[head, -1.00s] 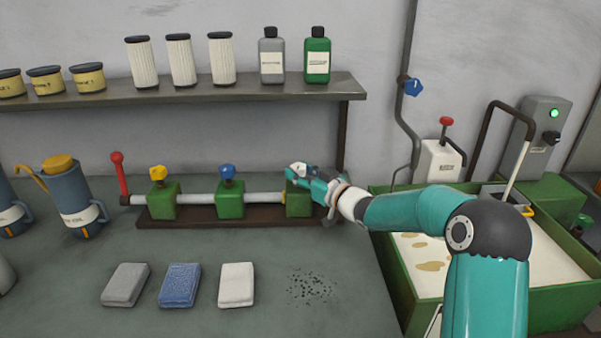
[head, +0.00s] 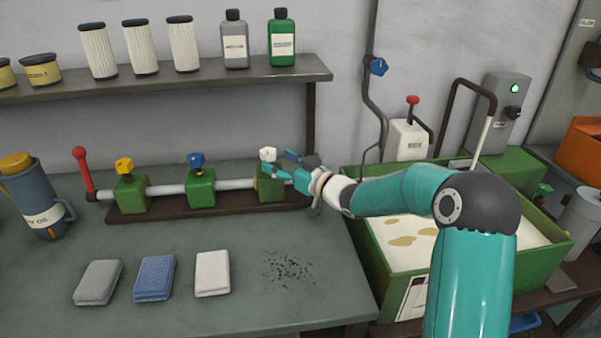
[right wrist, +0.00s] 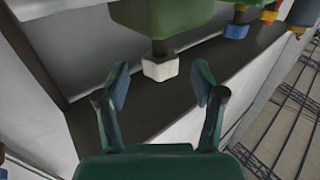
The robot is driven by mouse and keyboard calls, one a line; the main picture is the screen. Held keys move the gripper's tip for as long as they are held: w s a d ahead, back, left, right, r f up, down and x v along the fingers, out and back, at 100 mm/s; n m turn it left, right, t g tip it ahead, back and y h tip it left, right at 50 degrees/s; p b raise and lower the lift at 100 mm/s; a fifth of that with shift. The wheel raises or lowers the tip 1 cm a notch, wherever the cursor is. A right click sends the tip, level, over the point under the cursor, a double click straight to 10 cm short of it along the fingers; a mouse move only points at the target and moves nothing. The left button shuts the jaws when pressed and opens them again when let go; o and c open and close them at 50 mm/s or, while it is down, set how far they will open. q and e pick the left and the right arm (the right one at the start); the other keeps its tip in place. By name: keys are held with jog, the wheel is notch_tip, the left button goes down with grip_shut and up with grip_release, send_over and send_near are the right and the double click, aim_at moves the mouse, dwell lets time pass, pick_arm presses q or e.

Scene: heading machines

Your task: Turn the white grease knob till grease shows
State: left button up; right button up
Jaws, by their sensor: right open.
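The white grease knob (head: 268,153) sits on top of the right-hand green block (head: 271,188) on the bench manifold. My right gripper (head: 277,162) is open beside it, reaching in from the right with its fingers spread around the knob's near side. In the right wrist view the white knob (right wrist: 160,68) shows just ahead of the open fingers of my right gripper (right wrist: 164,88), apart from both pads. No grease can be made out at the block. My left gripper is not in view.
A blue knob (head: 196,160) and a yellow knob (head: 124,166) top the other blocks, with a red lever (head: 84,170) at the left end. Cloths, including a white one (head: 212,273), lie in front. A shelf (head: 170,86) overhangs behind. A green tank (head: 365,248) stands right.

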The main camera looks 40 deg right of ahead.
jog(key=s+d, duration=0.1)
jog(key=s, duration=0.7)
jog(key=shift+s, duration=0.15)
